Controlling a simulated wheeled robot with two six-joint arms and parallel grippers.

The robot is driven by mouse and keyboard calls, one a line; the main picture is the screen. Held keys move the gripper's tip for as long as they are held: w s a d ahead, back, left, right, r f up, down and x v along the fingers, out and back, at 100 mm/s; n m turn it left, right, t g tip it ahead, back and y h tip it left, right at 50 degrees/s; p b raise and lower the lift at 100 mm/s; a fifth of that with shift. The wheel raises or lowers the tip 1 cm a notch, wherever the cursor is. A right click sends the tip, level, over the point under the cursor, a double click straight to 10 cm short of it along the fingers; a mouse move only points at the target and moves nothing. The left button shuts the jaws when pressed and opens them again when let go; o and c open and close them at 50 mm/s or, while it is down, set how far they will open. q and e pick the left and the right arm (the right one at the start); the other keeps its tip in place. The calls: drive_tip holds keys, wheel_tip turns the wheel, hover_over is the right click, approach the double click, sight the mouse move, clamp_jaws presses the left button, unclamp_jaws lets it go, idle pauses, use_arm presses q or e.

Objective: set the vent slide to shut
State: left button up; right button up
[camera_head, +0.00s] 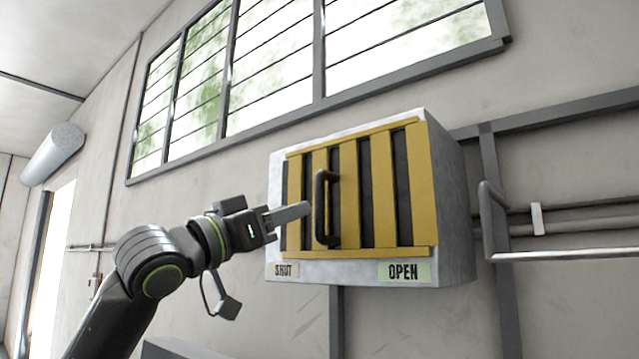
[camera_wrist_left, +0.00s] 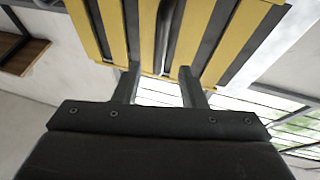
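The vent (camera_head: 405,185) is a grey box on the wall with yellow upright slats and dark gaps between them. Its black upright handle (camera_head: 325,208) stands left of the middle of the slats. A SHUT label (camera_head: 284,270) is at the lower left and a green OPEN label (camera_head: 404,271) at the lower right. My left gripper (camera_head: 306,208) has its fingertips just left of the handle in the head view. In the left wrist view its fingers (camera_wrist_left: 158,72) are apart and empty, with the handle (camera_wrist_left: 165,25) beyond them; contact cannot be told. My right gripper is not in view.
A barred window (camera_head: 270,65) runs above the vent. Grey wall framing and a bent metal rail (camera_head: 560,254) are to the right. A white cylinder (camera_head: 55,152) hangs at the far left.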

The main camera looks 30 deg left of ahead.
sight(316, 201)
use_arm(q)
drive_tip(key=p+x, duration=0.3)
drive_tip(key=x, duration=0.3)
drive_tip(key=shift+w+r+p, duration=0.1)
drive_tip(key=shift+p, duration=0.3)
drive_tip(key=shift+w+d+r+p, duration=0.2)
drive_tip(key=shift+w+p, duration=0.15)
drive_tip(key=shift+w, duration=0.35)
clamp_jaws()
drive_tip(key=shift+a, duration=0.1)
